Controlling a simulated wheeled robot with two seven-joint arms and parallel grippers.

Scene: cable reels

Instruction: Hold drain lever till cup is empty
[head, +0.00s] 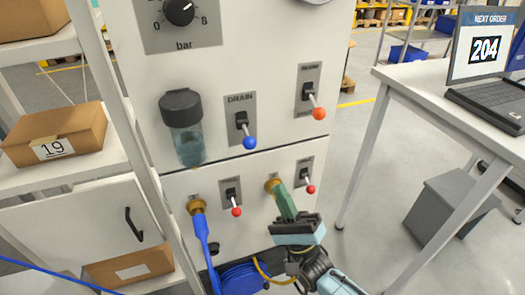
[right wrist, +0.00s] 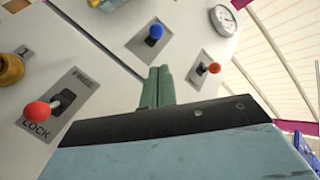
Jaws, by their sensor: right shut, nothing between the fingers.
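The clear cup (head: 186,143) with a black cap hangs on the front of the white panel in the head view. It has a bluish-green tint, and I cannot tell its liquid level clearly. The drain lever (head: 249,142), under the DRAIN label, has a blue knob and sits right of the cup. It also shows in the right wrist view (right wrist: 156,31). My right gripper (head: 277,188) is below and right of the drain lever, apart from it. Its green fingers (right wrist: 158,75) are shut together and empty. My left gripper is out of view.
An orange-knobbed lever (head: 319,113) is right of the drain lever. Two red-knobbed levers (head: 236,211) (head: 311,189) are lower on the panel. A blue hose (head: 202,235) hangs from a brass fitting (head: 196,205). A shelf with boxes (head: 55,135) stands left, a desk (head: 440,90) right.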

